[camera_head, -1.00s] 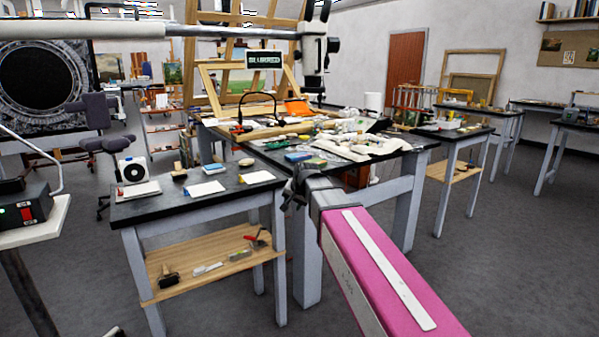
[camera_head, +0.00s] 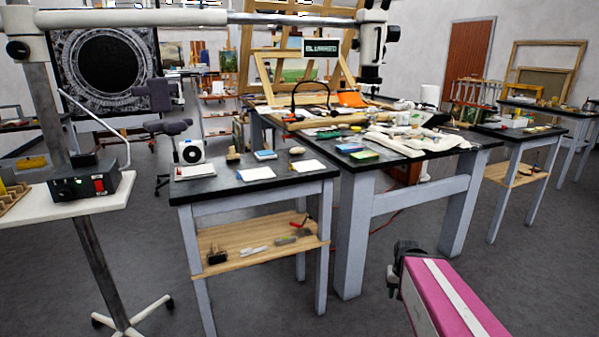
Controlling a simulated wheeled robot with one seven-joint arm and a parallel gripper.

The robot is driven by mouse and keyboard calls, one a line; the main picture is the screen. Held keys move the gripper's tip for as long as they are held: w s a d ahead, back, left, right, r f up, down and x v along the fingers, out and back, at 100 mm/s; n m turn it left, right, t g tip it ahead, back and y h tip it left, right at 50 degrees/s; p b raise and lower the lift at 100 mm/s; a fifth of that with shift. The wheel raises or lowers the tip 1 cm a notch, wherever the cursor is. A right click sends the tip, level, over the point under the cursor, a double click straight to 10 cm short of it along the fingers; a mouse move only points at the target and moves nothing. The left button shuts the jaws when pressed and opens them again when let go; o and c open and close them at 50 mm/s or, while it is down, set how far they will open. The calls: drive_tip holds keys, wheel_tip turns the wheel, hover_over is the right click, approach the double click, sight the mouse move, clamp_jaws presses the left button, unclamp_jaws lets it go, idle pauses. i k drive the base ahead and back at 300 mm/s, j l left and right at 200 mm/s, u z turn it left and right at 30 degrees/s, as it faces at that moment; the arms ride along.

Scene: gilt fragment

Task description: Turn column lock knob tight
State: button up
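A dark round knob (camera_head: 17,50) sits on the white collar at the top of the grey column (camera_head: 42,105), at the far left; I take it for the column lock knob. The collar carries a long white and grey horizontal boom (camera_head: 200,18) that reaches right to a white microscope head (camera_head: 370,45). My gripper (camera_head: 398,262) is a small dark shape at the end of my pink arm, low and right of centre, over the floor. It is far from the knob and touches nothing visible. Its fingers are too small and dark to read.
The column stands on a white-topped stand (camera_head: 120,185) with a splayed base and a black box (camera_head: 90,186) with a red switch. A small black-topped table (camera_head: 225,188) and a larger cluttered worktable (camera_head: 415,165) lie between. Grey floor is open in front.

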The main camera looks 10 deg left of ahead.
sight(17, 50)
drive_tip(key=u, duration=2.3)
